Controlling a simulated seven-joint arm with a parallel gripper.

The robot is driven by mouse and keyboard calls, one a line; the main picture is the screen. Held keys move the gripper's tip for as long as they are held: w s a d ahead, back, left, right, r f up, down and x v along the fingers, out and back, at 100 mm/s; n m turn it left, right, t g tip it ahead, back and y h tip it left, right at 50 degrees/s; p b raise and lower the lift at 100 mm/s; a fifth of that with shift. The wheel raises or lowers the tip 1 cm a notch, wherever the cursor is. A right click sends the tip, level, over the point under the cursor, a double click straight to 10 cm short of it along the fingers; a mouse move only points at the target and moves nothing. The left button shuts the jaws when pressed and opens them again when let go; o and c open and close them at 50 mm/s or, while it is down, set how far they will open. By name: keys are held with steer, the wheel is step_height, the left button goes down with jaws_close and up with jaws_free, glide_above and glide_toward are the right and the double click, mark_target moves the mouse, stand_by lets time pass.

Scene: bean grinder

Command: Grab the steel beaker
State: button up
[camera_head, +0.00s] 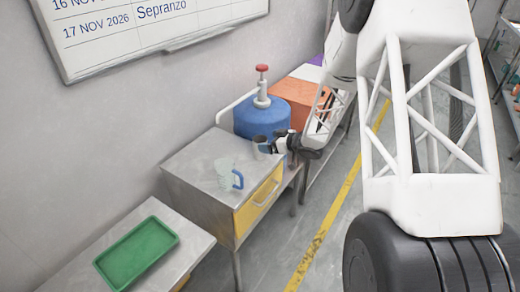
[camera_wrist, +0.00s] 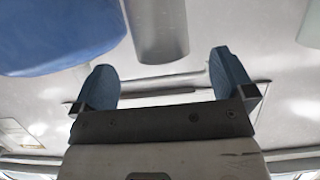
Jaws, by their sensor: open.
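The steel beaker (camera_head: 261,145) is a small grey cup on the metal-topped table, just in front of the blue canister. In the wrist view the beaker (camera_wrist: 158,30) is a plain grey cylinder, cut off by the top edge. My gripper (camera_head: 276,143) is at the beaker's right side in the head view. In the wrist view my gripper (camera_wrist: 164,82) has its two blue-padded fingers wide apart, with nothing between them. The beaker appears beyond the fingertips, roughly in line with the gap.
The blue canister (camera_head: 262,118) with a red-topped pump stands close behind the beaker; its blue side also fills the wrist view's upper left (camera_wrist: 55,35). A clear jug (camera_head: 225,171) with a blue handle stands nearer. A green tray (camera_head: 138,250) and orange box (camera_head: 296,96) are farther off.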

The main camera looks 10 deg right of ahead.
mark_target(254, 140)
steer(key=shift+a, duration=0.1)
steer(key=shift+x, duration=2.55)
steer(key=shift+c, duration=0.3)
steer(key=c, duration=0.9)
steer(key=shift+r, duration=0.1)
